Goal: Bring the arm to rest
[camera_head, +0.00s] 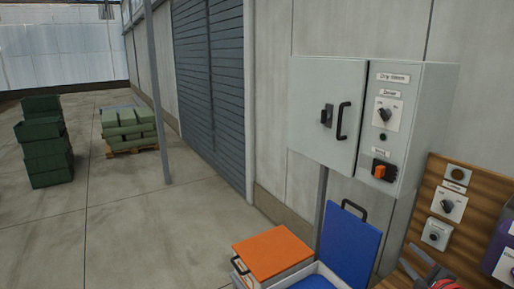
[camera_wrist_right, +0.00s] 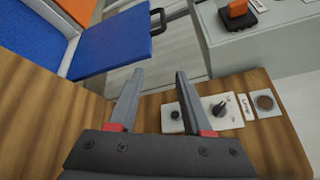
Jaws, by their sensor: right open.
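My right gripper (camera_head: 436,272) shows at the bottom right of the head view, in front of the wooden panel (camera_head: 422,222), partly cut off by the frame edge. In the right wrist view the same gripper (camera_wrist_right: 159,75) has its two grey fingers apart, with red parts near their bases and nothing between them. The wooden panel (camera_wrist_right: 50,125) is behind and below the fingers in that view. My left gripper is not in either view.
A grey cabinet (camera_head: 335,140) with a handle, knob and orange switch (camera_head: 379,172) hangs on the wall. Below stand an orange-lidded box (camera_head: 273,250) and an open box with a blue lid (camera_head: 350,243). A panel knob (camera_wrist_right: 173,115) is near the right finger.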

